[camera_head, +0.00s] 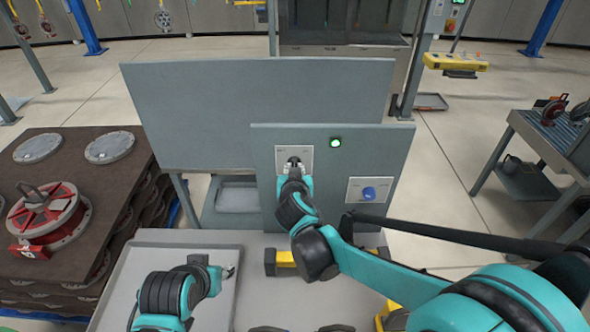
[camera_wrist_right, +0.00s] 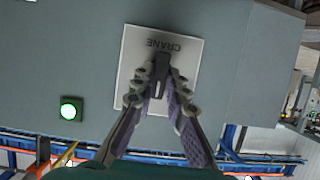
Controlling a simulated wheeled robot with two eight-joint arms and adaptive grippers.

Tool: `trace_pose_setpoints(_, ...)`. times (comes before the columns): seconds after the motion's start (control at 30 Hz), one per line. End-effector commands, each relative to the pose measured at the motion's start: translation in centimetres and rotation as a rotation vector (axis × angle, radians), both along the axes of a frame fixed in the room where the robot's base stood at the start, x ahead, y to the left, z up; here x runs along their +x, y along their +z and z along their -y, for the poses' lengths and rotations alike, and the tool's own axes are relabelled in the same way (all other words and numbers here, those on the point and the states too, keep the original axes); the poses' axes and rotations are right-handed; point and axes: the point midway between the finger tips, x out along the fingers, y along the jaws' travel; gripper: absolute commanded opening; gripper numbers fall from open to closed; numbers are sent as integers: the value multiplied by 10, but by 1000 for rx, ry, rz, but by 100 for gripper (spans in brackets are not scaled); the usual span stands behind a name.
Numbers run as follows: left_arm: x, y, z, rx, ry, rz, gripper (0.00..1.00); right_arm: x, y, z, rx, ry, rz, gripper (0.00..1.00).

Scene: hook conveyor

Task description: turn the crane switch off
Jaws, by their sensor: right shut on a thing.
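The crane switch is a black handle (camera_wrist_right: 160,72) on a white plate (camera_wrist_right: 186,74) marked "CRANE", upside down in the right wrist view. In the head view its plate (camera_head: 306,153) is on the grey panel (camera_head: 268,178). My right gripper (camera_wrist_right: 162,85) is shut on the handle, one finger on each side. In the head view the right gripper (camera_head: 294,168) covers the lower part of the plate. A green lamp (camera_head: 336,142) on the panel is lit; it also shows in the right wrist view (camera_wrist_right: 69,109). My left gripper (camera_head: 228,271) is low over the grey table; its finger state is unclear.
A blue knob (camera_head: 369,193) on a white plate is at the panel's right. A stack of brown trays (camera_head: 85,170) with a red wheel-like part (camera_head: 48,212) stands at the left. A yellow pendant (camera_head: 455,63) hangs at upper right. A side table (camera_head: 540,135) is at the right.

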Motion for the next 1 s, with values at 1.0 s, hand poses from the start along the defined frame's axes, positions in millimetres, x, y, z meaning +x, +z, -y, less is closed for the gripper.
trace_pose_setpoints(1.0,0,-22,0,0,0,0,40,-1,-3,-5,-714,0,-2,0)
